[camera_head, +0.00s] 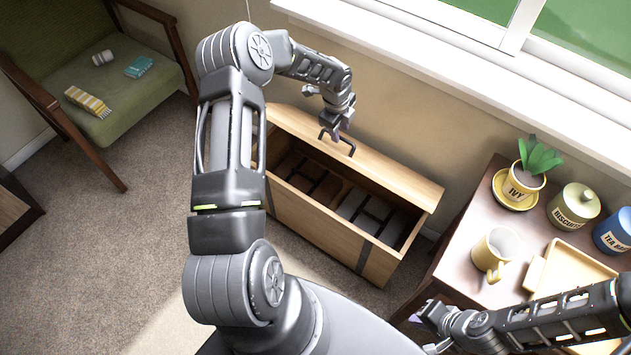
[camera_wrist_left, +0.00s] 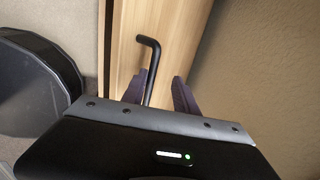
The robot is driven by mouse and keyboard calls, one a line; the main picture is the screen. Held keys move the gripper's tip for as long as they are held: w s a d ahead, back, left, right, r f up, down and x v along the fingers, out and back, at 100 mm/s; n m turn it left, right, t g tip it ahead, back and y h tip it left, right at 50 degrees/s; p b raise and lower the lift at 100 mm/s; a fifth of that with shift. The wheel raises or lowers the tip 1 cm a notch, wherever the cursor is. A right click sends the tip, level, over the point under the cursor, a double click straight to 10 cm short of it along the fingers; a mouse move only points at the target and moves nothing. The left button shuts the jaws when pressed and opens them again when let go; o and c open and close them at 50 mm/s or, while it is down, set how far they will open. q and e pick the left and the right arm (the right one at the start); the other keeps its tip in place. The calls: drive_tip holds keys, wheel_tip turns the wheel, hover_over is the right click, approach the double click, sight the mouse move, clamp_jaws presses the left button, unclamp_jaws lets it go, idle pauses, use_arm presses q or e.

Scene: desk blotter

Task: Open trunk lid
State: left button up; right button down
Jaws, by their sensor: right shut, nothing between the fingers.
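The wooden trunk (camera_head: 315,222) stands against the wall, its inside showing dark bars and panels. Its light wooden lid (camera_head: 395,178) is raised along the back; it also shows in the left wrist view (camera_wrist_left: 180,35). A black bar handle (camera_head: 345,147) is on the lid, and its bent end shows in the left wrist view (camera_wrist_left: 150,60). My left gripper (camera_head: 336,131) is at the handle. Its purple fingers (camera_wrist_left: 160,92) are apart, with the bar between them, nearer the left finger. My right gripper (camera_head: 428,327) is shut and empty, low at the right, away from the trunk.
A green armchair (camera_head: 110,95) is at the upper left. Carpet (camera_head: 120,245) left of the trunk is clear.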

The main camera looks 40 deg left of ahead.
use_arm(q)
drive_tip(key=s+f+b, duration=0.6)
drive_tip(key=s+f, duration=0.5)
drive_tip(key=f, duration=0.4)
drive_tip(key=shift+s+d+f, duration=0.15)
drive_tip(key=s+d+r+n+h+p, duration=0.1)
drive_tip(key=s+d+r+n+h, duration=0.2)
drive_tip(key=d, duration=0.7)
drive_tip(key=s+d+n+h+p, duration=0.15)
drive_tip(key=s+d+n, duration=0.3)
drive_tip(key=d, duration=0.55)
drive_tip(key=s+d+r+n+g+p, duration=0.1)
drive_tip(key=s+d+r+n, duration=0.3)
drive_tip(key=s+d+n, duration=0.6)
drive_tip(key=s+n+p, duration=0.1)
drive_tip(key=s+n, duration=0.1)
drive_tip(key=shift+s+d+r+p, duration=0.15)
drive_tip(key=shift+s+r+p, duration=0.15)
drive_tip(key=shift+p, duration=0.05)
